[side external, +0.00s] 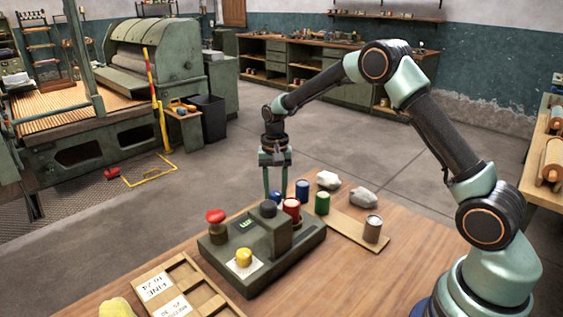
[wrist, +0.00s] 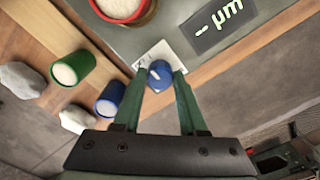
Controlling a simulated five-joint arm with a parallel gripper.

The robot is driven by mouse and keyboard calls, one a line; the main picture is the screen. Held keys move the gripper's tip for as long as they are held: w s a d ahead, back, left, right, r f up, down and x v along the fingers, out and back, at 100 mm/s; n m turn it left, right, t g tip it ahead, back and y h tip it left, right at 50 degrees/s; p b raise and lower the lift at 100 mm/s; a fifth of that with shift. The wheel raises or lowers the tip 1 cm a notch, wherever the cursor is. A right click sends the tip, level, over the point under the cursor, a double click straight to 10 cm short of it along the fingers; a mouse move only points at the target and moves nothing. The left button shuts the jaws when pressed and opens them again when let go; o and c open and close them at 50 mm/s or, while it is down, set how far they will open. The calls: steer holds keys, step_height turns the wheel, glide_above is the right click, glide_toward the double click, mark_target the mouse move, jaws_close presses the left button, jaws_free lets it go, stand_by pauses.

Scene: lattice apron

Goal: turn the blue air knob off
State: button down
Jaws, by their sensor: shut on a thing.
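The blue air knob (wrist: 159,72) sits on a white marked plate (wrist: 154,56) on the green-grey gauge box. My gripper (wrist: 159,82) is shut on it, with one finger on either side in the wrist view. The knob bears a short pale mark; the plate's lettering is mostly covered. In the side external view, my gripper (side external: 277,185) reaches down behind the far side of the box (side external: 269,258), and only a bit of blue shows by the fingertips.
A blue can (side external: 302,189) and a green can (side external: 322,203) stand close by, near pale stones (side external: 328,180). The box also bears a red button (side external: 215,216) and yellow knob (side external: 244,257). A compartment tray (side external: 185,285) lies in front.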

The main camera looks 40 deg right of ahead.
mark_target(276, 193)
steer(key=shift+r, duration=0.1)
stand_by(0.3)
steer(key=shift+c, duration=2.3)
jaws_free()
step_height(276, 193, up, 12)
